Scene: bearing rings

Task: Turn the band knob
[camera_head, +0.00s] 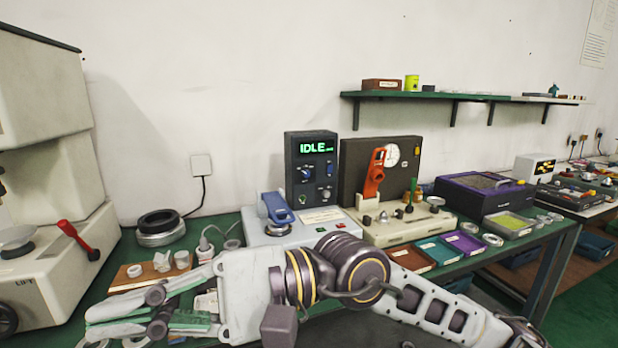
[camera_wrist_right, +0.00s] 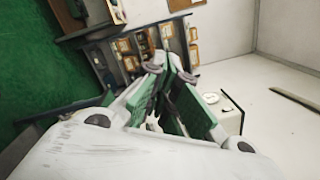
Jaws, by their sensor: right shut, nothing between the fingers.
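A dark control box (camera_head: 312,205) with a green "IDLE" display (camera_head: 317,148) stands at the back of the bench. A blue-marked knob (camera_head: 306,172) is on its front below the display, with smaller controls under it. The labels are too small to read, so I cannot tell which is the band knob. My right gripper (camera_head: 92,320) is at the lower left, well in front of the box and not touching it. It is shut and empty; its green-padded fingers also show in the right wrist view (camera_wrist_right: 168,72). My left gripper is not in view.
A light machine with a red lever (camera_head: 80,238) stands at the left. A pale unit with a blue clamp (camera_head: 277,207) and a gauge stand with an orange lever (camera_head: 374,172) are behind my right arm. Dark rings (camera_head: 160,228) and coloured trays (camera_head: 438,250) lie on the green bench.

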